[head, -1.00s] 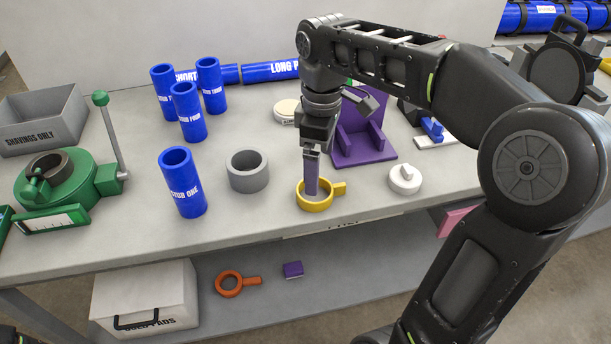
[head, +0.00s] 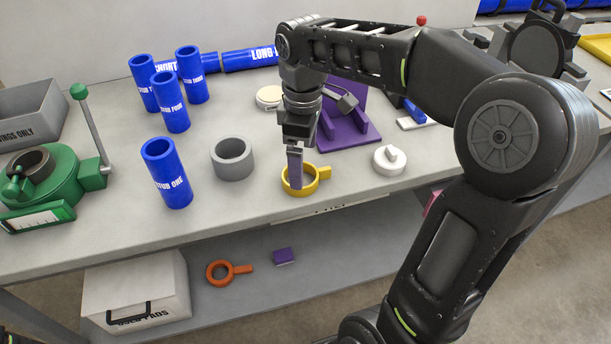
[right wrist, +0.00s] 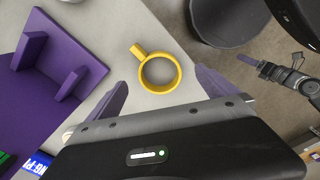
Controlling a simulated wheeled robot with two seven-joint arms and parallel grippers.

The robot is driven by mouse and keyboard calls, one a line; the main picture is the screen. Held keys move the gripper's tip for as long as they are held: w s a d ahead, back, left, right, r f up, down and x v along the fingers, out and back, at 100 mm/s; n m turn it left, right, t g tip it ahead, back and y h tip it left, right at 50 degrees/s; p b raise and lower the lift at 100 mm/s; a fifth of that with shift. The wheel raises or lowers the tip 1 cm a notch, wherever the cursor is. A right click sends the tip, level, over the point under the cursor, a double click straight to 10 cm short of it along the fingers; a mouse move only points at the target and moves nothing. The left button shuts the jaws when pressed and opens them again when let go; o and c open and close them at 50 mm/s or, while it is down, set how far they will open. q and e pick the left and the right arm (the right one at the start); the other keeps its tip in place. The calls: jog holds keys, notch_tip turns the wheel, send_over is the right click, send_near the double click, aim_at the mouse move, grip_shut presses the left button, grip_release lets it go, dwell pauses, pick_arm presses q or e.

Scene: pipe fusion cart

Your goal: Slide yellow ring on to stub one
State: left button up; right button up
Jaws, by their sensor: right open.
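The yellow ring (head: 314,187) lies flat near the table's front edge, its short tab pointing right; it also shows in the right wrist view (right wrist: 179,72). My right gripper (head: 296,170) is open above it, fingers pointing down. In the right wrist view the purple fingers (right wrist: 162,92) stand wide on either side of the ring, and nothing is between them. In the head view one finger overlaps the ring, so I cannot tell the height gap. Stub one (head: 166,174), a blue labelled tube, stands upright left of the ring. My left gripper (right wrist: 262,66) shows small in the right wrist view.
A grey ring (head: 232,160) stands between stub one and the yellow ring. Several blue stubs (head: 170,105) stand behind. A white knobbed cap (head: 389,159) lies to the right, a purple bracket (head: 350,130) behind. A green tool (head: 75,180) stands at left.

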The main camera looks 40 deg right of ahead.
notch_tip(320, 180, down, 5)
jog(key=shift+w, duration=0.15)
pick_arm(q)
jog(key=shift+r, duration=0.25)
dwell(0.3)
pick_arm(e)
jog(key=c, duration=1.4)
jog(key=shift+r, duration=0.2)
jog(key=shift+c, duration=0.2)
pick_arm(q)
jog(key=shift+r+p, duration=0.15)
jog(key=shift+p, duration=0.2)
pick_arm(e)
notch_tip(320, 180, up, 10)
pick_arm(q)
jog(key=shift+c, duration=0.4)
pick_arm(e)
jog(key=shift+f, duration=0.15)
